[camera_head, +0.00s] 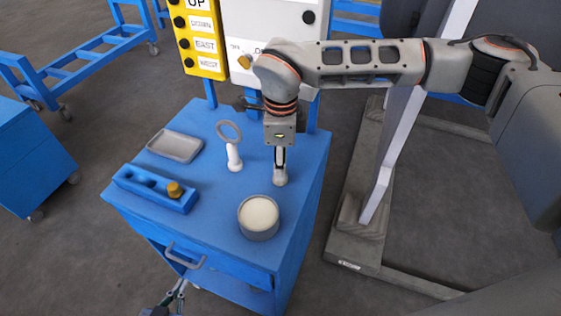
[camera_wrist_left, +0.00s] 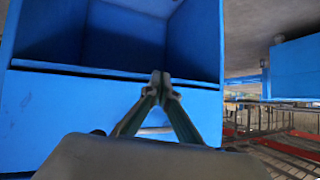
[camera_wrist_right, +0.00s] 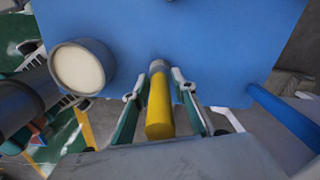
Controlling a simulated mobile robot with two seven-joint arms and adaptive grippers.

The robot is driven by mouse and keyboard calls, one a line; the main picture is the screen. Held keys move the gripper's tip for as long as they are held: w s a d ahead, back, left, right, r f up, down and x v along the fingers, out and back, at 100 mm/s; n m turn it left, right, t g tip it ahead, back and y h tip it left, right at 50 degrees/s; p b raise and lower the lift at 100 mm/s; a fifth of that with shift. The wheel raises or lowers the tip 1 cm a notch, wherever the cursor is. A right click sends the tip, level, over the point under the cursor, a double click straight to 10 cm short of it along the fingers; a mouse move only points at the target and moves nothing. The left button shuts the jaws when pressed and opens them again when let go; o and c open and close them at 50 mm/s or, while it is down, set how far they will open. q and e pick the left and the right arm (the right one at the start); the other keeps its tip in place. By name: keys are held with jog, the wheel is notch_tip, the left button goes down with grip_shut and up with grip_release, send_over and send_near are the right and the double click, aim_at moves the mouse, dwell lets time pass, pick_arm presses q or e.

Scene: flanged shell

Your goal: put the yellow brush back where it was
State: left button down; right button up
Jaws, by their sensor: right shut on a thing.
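My right gripper (camera_head: 280,160) points down over the blue cart top, right of the middle. In the right wrist view the yellow brush (camera_wrist_right: 159,108) lies between the fingers of this gripper (camera_wrist_right: 158,95), which is shut on it. The brush's grey end (camera_wrist_right: 158,66) points toward the blue top. In the head view the gripper mostly hides the brush; a pale cylindrical piece (camera_head: 280,177) shows below the fingers, and I cannot tell whether it touches the top. My left gripper (camera_head: 181,287) is low before the cart; its tips meet in the left wrist view (camera_wrist_left: 160,80), empty.
A grey tray (camera_head: 174,146), a white stand with a ring (camera_head: 234,160) and a round can with cream contents (camera_head: 258,217) stand nearby. Yellow and white button panels rise behind.

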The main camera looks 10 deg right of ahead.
jog(key=o, duration=1.1)
notch_tip(320, 180, up, 12)
jog(key=shift+r+b, duration=0.1)
jog(key=shift+b, duration=0.3)
